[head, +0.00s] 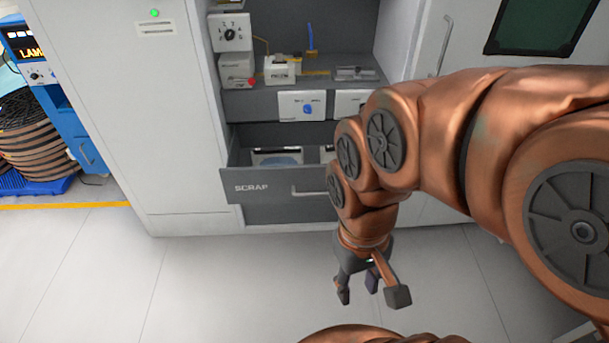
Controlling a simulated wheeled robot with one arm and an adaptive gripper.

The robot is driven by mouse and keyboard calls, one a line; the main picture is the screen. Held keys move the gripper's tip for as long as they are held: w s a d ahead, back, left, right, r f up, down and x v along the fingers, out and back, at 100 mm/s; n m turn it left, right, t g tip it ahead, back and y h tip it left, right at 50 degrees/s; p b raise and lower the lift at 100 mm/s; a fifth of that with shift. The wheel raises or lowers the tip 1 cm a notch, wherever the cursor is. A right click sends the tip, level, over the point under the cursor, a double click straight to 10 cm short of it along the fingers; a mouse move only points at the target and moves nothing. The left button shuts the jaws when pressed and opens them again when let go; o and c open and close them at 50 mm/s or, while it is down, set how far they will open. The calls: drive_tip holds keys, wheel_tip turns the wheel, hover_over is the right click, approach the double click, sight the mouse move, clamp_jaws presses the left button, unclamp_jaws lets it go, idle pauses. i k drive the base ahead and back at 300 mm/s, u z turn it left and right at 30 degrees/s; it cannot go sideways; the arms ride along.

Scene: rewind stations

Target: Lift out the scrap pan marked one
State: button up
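A dark grey drawer labelled SCRAP (285,208) is pulled open low in the white cabinet. Inside it, a pale-rimmed pan with a bluish middle (278,158) lies at the left. Part of another light object (326,153) shows to its right, mostly hidden behind my arm. No number can be read on either, so I cannot tell which is marked one. My gripper (370,294) hangs in front of and below the drawer, over the floor. Its fingers are spread apart and empty.
A shelf above the drawer holds a dial box (231,33) and small devices. A panel with a blue knob (302,107) sits below them. A closed white cabinet (128,120) stands left. Dark coils (40,135) stand far left. The floor (215,290) before the drawer is clear.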

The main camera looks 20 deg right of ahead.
sight(279, 156)
drive_tip(key=z, duration=0.35)
drive_tip(key=i, duration=1.45)
drive_tip(key=u, duration=1.15)
